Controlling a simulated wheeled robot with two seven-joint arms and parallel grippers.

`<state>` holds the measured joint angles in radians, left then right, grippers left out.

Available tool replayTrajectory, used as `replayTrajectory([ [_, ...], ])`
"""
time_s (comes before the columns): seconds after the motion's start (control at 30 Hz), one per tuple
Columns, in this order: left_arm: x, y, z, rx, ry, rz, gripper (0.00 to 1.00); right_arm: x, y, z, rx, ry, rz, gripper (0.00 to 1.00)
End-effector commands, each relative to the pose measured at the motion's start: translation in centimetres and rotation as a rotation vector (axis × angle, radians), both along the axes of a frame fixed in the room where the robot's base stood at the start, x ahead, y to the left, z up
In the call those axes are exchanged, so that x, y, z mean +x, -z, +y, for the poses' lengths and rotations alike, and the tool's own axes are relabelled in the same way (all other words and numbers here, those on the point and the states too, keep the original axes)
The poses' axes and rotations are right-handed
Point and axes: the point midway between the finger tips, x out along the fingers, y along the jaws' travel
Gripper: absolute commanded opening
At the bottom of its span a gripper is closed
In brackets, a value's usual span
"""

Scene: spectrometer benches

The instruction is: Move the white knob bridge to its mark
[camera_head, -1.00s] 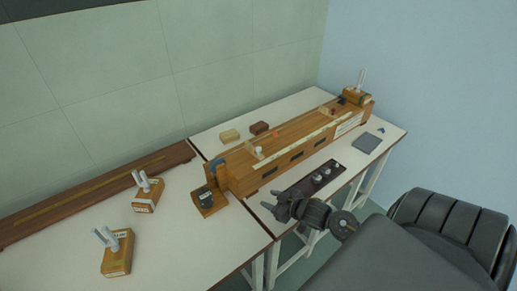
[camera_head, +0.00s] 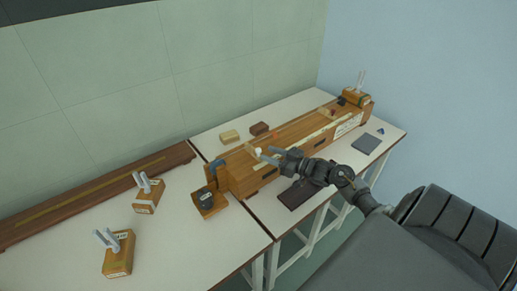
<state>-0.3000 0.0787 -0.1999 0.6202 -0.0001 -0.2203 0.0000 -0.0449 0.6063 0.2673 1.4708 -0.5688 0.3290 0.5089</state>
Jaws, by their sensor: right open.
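The white knob bridge (camera_head: 258,151) sits near the left end of the long wooden spectrometer bench (camera_head: 238,178), across its top rail. Its small white knob shows; its lower part is partly hidden by my gripper. My right gripper (camera_head: 268,154) is open, its fingers pointing left beside the knob, close to it. I cannot tell whether they touch it. A small orange piece (camera_head: 276,134) and a reddish piece (camera_head: 333,112) sit farther along the bench; I cannot make out which spot is the mark. My left gripper is out of view.
A tan block (camera_head: 229,136) and a brown block (camera_head: 259,128) lie behind the bench. A dark tray (camera_head: 297,195) is in front, partly under my arm. Wooden blocks with pale posts (camera_head: 117,254) stand on the left table. A grey pad (camera_head: 365,144) lies right.

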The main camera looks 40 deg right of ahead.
Motion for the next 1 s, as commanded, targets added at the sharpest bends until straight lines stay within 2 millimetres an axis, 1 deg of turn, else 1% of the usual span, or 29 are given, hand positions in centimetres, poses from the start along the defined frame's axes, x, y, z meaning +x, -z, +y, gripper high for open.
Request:
replayTrajectory([
  [0.03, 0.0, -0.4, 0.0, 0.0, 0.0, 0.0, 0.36, 1.0, -0.3, 0.4, 0.001, 0.0, -0.003, 0.41],
  [0.1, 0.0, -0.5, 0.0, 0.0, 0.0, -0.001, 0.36, 2.2, -0.3, 0.8, 0.001, 0.0, -0.002, 0.41],
  [0.3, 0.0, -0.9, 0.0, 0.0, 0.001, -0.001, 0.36, 4.5, -0.1, 1.7, 0.0, 0.001, 0.0, 0.41],
  [0.5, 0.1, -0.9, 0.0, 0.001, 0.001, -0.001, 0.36, 5.3, 0.0, 2.1, -0.003, 0.0, 0.001, 0.41],
  [0.73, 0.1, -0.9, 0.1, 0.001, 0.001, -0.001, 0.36, 5.3, 0.0, 2.1, -0.002, 0.0, 0.0, 0.41],
  [1.0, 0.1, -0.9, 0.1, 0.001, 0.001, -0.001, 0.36, 5.3, 0.0, 2.1, -0.002, 0.0, 0.0, 0.06],
])
